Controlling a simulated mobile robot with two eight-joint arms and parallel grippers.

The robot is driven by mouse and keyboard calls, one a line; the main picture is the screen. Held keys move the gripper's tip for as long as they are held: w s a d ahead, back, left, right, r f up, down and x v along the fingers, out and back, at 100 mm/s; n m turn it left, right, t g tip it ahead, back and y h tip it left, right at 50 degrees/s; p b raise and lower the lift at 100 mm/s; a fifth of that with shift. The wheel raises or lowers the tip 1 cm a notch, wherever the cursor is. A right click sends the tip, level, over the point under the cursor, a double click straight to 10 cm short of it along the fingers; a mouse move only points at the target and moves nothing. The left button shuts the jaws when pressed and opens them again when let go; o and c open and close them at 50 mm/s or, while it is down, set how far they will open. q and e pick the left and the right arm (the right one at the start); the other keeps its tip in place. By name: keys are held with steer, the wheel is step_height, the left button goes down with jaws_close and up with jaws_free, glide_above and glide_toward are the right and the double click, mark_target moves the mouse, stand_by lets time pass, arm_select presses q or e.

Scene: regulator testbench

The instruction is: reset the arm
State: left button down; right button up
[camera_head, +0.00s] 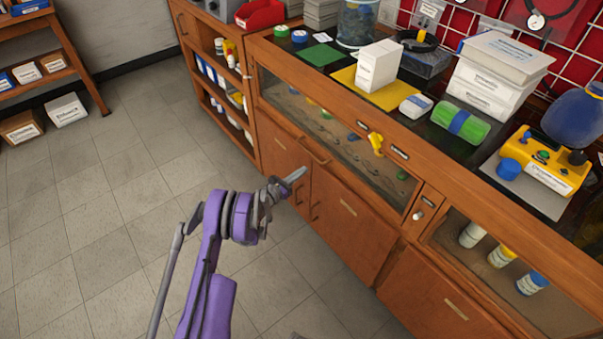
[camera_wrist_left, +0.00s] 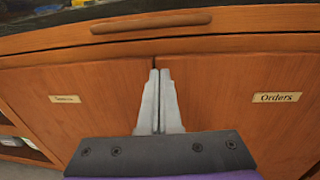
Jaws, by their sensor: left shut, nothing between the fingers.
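My left arm is purple and comes up from the bottom of the head view. Its gripper (camera_head: 294,176) is in front of the wooden counter's lower doors, with its grey fingers together and empty. In the left wrist view the two fingers (camera_wrist_left: 158,100) lie side by side, pointing at the seam between two cabinet doors (camera_wrist_left: 235,100). I cannot tell whether the fingertips touch the doors. My right gripper does not show in either view.
The wooden counter (camera_head: 345,215) has a glass-fronted case and carries a white box (camera_head: 378,66), a green roll (camera_head: 460,123) and a yellow control box (camera_head: 545,163).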

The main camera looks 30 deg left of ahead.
arm_select(q)
steer(key=a+v, duration=0.1)
steer(key=v, duration=0.9)
steer(key=shift+p, duration=0.35)
